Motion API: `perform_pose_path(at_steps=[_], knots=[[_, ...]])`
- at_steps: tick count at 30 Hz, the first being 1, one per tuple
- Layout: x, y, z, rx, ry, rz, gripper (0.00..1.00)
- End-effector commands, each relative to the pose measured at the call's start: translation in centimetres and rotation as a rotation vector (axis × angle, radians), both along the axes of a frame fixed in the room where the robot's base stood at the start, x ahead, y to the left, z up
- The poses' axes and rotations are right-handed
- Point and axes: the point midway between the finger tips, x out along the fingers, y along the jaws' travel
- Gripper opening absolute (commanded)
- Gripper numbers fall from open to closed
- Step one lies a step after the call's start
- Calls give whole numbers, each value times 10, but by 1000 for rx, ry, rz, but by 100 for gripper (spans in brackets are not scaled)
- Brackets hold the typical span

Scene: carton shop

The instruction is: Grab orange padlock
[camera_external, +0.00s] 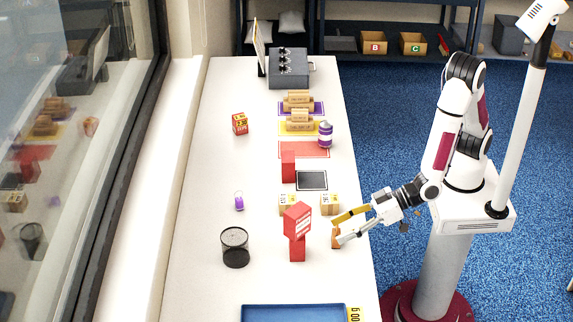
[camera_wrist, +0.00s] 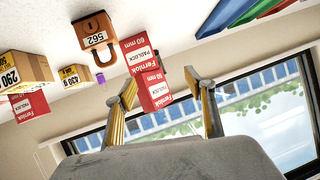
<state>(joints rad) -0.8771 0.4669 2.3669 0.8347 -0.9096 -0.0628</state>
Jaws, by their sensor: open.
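The orange padlock (camera_external: 335,239) stands near the right edge of the white table, just by my fingertips in the external view. In the wrist view my gripper (camera_wrist: 162,82) is open. A red Fernlok padlock box (camera_wrist: 150,83) shows between the fingers, farther off; the padlock is not between them there.
Small cartons (camera_external: 329,204) stand behind. A purple padlock (camera_external: 239,202) and a black mesh bin (camera_external: 235,247) are further left. A blue tray (camera_external: 295,308) lies at the front. The table's left side is mostly clear.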

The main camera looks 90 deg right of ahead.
Motion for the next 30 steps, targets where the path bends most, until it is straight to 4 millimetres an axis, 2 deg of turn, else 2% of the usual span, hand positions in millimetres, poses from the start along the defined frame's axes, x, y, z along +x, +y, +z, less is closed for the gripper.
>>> perform_pose_path(at_steps=[1, 6, 13, 20, 30], knots=[[-4, 4, -8, -18, -16, -1, 54], [-12, 10, -23, -68, -87, -21, 54], [-25, 9, -40, -121, -174, -52, 54], [-38, -4, -58, -149, -246, -97, 54], [-61, -36, -83, -160, -365, -163, 54]])
